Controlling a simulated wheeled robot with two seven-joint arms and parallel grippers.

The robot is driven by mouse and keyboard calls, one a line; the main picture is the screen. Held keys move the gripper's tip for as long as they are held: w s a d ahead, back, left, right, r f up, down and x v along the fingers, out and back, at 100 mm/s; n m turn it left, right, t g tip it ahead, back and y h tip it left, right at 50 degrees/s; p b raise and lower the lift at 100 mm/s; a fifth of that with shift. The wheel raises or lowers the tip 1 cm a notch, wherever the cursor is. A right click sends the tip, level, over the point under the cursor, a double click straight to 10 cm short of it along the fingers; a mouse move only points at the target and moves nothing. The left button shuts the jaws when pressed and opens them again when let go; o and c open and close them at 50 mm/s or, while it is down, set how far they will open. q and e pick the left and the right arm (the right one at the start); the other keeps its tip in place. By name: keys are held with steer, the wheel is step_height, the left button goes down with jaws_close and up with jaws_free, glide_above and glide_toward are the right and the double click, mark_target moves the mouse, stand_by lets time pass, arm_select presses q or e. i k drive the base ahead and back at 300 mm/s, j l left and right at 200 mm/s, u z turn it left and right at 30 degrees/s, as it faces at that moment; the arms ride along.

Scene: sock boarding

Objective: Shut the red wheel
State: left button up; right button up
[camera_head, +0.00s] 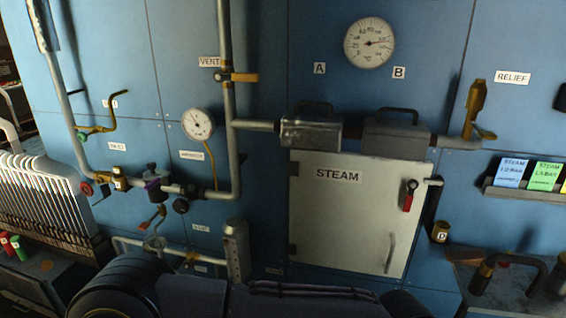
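A small red wheel (86,188) sits on the piping at the left of the blue panel, just left of a brass valve fitting (120,179). It is small in the head view, and I cannot tell whether its valve is open or shut. Neither of my grippers shows. Only dark parts that look like my own body show along the bottom edge, well below the wheel and apart from it.
A grey vertical pipe (228,120) and a pressure gauge (198,124) stand right of the wheel. A pale ribbed rack (45,205) is at lower left. A white STEAM door (345,215) fills the middle.

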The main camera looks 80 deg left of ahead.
mark_target(90, 189)
steer(key=u, duration=4.2)
steer(key=i+j, duration=0.65)
steer(key=i+j+z, duration=0.1)
steer(key=i+j, duration=0.55)
steer(key=i+j+z, duration=0.1)
steer(key=i+j, duration=0.5)
steer(key=j, duration=0.25)
